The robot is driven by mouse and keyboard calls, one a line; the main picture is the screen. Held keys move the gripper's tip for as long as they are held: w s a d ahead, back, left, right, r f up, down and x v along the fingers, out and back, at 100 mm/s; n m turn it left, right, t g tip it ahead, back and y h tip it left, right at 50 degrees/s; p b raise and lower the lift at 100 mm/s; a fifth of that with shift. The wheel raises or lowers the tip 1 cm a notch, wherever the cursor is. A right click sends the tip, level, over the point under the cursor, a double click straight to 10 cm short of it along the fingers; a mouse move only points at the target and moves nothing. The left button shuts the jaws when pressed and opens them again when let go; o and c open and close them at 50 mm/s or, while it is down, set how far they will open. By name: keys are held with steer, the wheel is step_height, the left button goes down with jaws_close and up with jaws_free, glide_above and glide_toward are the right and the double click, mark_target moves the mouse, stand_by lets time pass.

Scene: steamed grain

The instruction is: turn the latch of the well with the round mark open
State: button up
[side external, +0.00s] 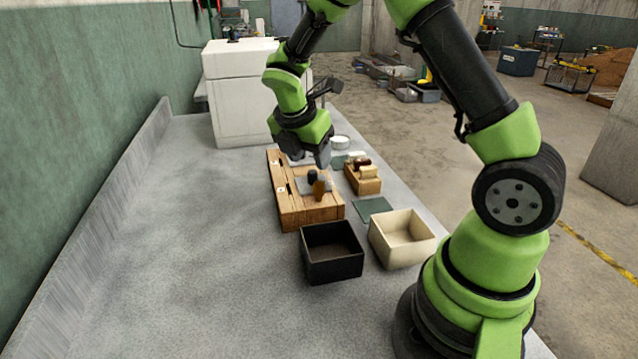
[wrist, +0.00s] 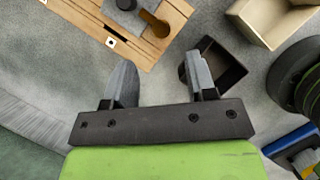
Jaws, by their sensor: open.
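A wooden fixture (side external: 290,208) lies on the grey bench, with slots and small white marked squares along its left side. It also shows at the top of the wrist view (wrist: 80,14). One white mark (wrist: 111,42) has a dark shape, too small to tell for sure. A brown wooden latch (side external: 319,190) stands on the fixture beside a black knob (side external: 312,177); the latch also shows in the wrist view (wrist: 155,23). My gripper (side external: 319,160) is above the fixture's far part in the side view. Its fingers (wrist: 160,70) are apart with nothing between them.
A black open box (side external: 332,262) and a cream open box (side external: 402,248) stand in front of the fixture. A wooden rack (side external: 369,186) with several pieces and a green mat (side external: 374,209) lie to its right. A white cabinet (side external: 232,110) stands behind. The bench left is clear.

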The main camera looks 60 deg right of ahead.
mark_target(319, 183)
steer(key=x, duration=0.9)
steer(key=c, duration=0.9)
